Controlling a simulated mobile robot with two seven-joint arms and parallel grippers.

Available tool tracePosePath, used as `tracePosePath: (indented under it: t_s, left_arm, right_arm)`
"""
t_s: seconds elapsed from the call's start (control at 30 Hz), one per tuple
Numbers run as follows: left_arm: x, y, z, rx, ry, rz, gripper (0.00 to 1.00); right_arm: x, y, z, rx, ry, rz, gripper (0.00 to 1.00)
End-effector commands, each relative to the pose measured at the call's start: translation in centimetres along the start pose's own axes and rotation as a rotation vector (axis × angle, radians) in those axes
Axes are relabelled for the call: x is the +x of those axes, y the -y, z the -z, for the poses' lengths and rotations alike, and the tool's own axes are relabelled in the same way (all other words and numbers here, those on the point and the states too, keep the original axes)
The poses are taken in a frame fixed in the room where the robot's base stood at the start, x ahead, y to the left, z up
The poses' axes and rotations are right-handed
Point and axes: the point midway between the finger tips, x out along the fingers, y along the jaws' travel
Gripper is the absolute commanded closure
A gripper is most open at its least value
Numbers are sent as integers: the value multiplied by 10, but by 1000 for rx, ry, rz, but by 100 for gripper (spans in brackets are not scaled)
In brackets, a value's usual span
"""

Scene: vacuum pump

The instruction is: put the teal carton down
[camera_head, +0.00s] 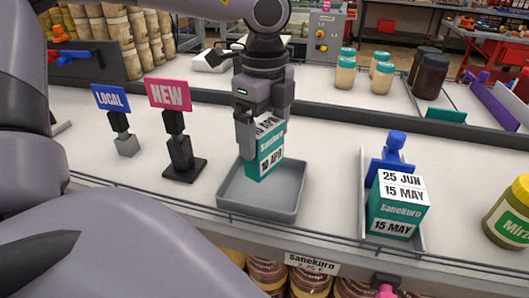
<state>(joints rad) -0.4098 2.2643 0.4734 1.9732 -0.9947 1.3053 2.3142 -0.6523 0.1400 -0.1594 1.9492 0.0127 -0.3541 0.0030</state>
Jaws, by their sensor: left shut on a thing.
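The teal carton (266,160), with a white top and the label Sanekuro 10 APR, is upright over the back part of a shallow grey tray (232,205). My left gripper (258,130) points down from above and is shut on this carton, covering part of its top and left side. I cannot tell whether the carton's bottom touches the tray floor. The front of the tray is empty. My right gripper is not in view.
A pink NEW sign (169,94) and blue LOCAL sign (111,98) stand left of the tray. A yellow-green jar (510,212) is far right.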

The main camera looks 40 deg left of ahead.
Motion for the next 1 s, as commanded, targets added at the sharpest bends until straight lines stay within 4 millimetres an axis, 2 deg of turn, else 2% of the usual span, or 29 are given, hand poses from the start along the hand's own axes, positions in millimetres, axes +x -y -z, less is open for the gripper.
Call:
tracePosePath:
  t_s: [0.17,0.4,0.87,0.9,0.93,1.0]
  left_arm:
    - [15,0,0,-1,0,-2,46]
    - [47,0,0,-1,0,-2,46]
    - [55,0,0,-1,1,2,46]
    - [54,0,0,-1,1,1,10]
    - [53,0,0,-1,1,1,0]
    - [53,0,0,-1,1,1,0]
  right_arm:
    - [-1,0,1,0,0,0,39]
    - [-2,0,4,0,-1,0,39]
    - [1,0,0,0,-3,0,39]
    - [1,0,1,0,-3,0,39]
    - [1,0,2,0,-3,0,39]
    - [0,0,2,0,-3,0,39]
